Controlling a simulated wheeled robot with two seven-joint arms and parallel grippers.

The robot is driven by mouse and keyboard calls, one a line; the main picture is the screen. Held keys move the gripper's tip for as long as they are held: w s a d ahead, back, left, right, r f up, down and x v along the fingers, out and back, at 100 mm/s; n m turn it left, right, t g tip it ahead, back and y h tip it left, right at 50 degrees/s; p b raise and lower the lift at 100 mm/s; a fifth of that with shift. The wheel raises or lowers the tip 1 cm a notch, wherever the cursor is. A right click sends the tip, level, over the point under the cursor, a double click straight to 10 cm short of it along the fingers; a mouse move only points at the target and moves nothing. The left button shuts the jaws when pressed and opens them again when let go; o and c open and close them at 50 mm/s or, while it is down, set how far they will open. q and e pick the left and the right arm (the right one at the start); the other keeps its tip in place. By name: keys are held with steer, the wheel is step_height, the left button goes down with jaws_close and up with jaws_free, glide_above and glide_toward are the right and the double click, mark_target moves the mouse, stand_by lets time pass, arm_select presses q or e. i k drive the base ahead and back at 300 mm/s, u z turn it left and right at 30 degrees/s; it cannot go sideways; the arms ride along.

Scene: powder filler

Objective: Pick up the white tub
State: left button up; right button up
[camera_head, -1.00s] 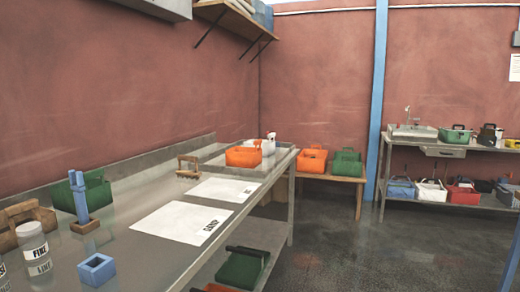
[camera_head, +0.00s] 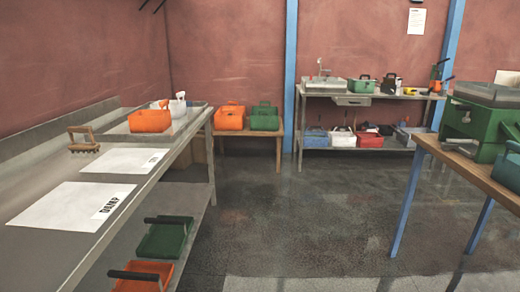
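A white tub (camera_head: 342,139) stands on the lower shelf of the metal rack at the back, between a blue tub (camera_head: 315,138) and a red tub (camera_head: 369,140). Another white container (camera_head: 178,106) stands on the long metal bench, partly hidden behind an orange tub (camera_head: 150,121). It is too small to tell its exact shape. Neither of my grippers shows in the head view.
The metal bench (camera_head: 40,254) runs along the left, with green (camera_head: 163,240) and orange tubs on its lower shelf. A low wooden table (camera_head: 278,148) holds orange and green tubs. A workbench (camera_head: 470,174) with green machinery stands right. The middle floor is clear.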

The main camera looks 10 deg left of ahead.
mark_target(178, 108)
steer(key=i, duration=5.75)
steer(key=u, duration=3.6)
